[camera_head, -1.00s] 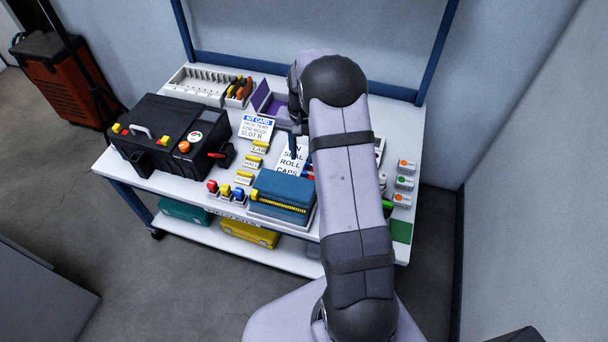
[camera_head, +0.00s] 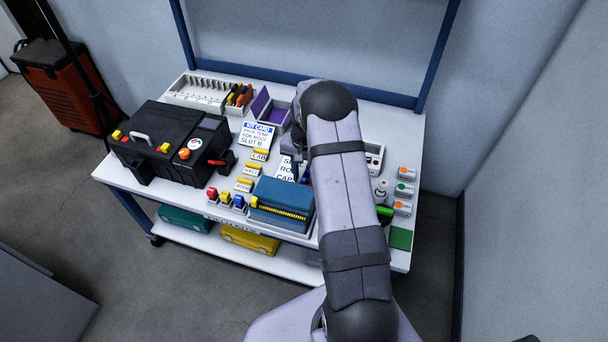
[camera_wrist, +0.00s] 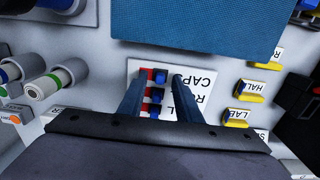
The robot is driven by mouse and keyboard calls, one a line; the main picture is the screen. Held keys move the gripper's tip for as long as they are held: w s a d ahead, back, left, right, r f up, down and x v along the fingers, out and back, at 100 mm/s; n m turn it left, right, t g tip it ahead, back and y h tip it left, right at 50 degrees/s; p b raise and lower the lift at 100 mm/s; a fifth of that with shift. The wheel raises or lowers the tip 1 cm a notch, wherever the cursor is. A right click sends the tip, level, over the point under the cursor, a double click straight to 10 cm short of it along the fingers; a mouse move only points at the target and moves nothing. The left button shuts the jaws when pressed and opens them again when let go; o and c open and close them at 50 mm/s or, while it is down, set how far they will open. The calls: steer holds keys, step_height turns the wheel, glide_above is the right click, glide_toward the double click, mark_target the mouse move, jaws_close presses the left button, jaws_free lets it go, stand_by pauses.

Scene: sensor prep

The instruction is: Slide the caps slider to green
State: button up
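A white card (camera_head: 285,168) with black lettering lies on the table, partly hidden by my arm in the head view. In the wrist view the card (camera_wrist: 207,103) shows the word CAPS beside a column of small sliders. The slider level with CAPS has a blue knob (camera_wrist: 160,76) with a red patch (camera_wrist: 147,75) to its left. No green shows beside it. My gripper (camera_wrist: 158,82) is open, its two fingers apart on either side of the slider column. Whether a finger touches the knob cannot be told. In the head view my arm hides most of the sliders.
A blue box (camera_head: 284,194) stands close by on the front side of the card. Yellow label clips (camera_head: 251,170) stand to the left, with a black case (camera_head: 165,145) beyond.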

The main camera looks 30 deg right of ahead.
steer(key=shift+f, duration=0.2)
jaws_close()
steer(key=shift+s+d+p, duration=0.3)
steer(key=shift+s+d, duration=0.75)
steer(key=shift+d, duration=0.05)
jaws_free()
step_height(320, 180, up, 7)
steer(key=shift+r, duration=0.2)
